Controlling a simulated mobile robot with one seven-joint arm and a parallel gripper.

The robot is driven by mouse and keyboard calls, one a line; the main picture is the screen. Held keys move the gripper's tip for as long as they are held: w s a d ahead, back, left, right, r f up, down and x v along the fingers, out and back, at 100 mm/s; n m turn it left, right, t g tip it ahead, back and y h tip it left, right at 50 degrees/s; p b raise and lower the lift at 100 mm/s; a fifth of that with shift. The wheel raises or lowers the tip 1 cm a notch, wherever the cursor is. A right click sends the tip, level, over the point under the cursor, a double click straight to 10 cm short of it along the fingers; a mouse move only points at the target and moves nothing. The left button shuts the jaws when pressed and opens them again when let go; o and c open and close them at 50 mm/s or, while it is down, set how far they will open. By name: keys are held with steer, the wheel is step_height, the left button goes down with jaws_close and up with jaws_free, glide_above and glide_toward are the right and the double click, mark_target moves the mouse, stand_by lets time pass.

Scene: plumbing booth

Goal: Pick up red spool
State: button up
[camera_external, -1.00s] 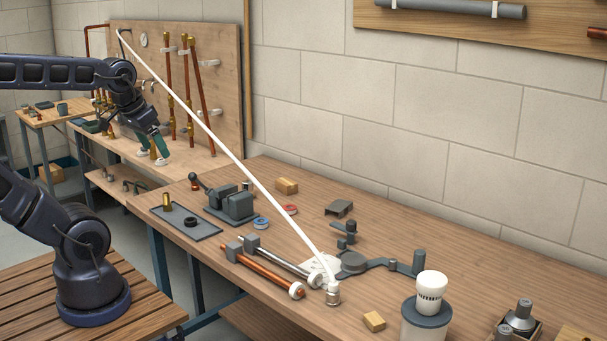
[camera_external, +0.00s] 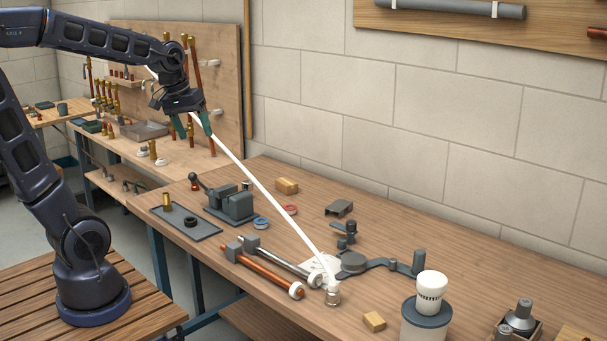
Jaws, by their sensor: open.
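The red spool (camera_external: 290,209) is a small flat ring lying on the wooden workbench, right of the grey vise and in front of a tan block. A similar blue spool (camera_external: 261,222) lies to its left, closer to the front. My gripper (camera_external: 197,132) is open, with its two green fingers pointing down. It hangs high, up and to the left of the red spool and well apart from it. The fingers look empty, though a white hose passes close behind or between them; I cannot tell which.
The grey vise (camera_external: 232,204) stands left of the spools. A tan block (camera_external: 287,186) sits behind the red spool. Two pipes (camera_external: 265,272) lie in front. The bench's back right is clear.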

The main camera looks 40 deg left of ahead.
steer(key=w+f+n+g, duration=0.1)
steer(key=w+f+n, duration=0.25)
steer(key=w, duration=0.85)
steer(key=n+g+h, duration=0.2)
steer(key=n, duration=0.9)
glide_above(290, 210)
steer(key=a, duration=0.3)
steer(key=f, duration=2.6)
steer(key=shift+w+a+f, duration=0.15)
steer(key=shift+w+f, duration=0.15)
steer(key=shift+f, duration=0.1)
steer(key=shift+w+x, duration=0.2)
steer(key=shift+x, duration=1.1)
steer(key=shift+w+x, duration=0.15)
steer(key=shift+x, duration=1.15)
steer(key=c, duration=1.1)
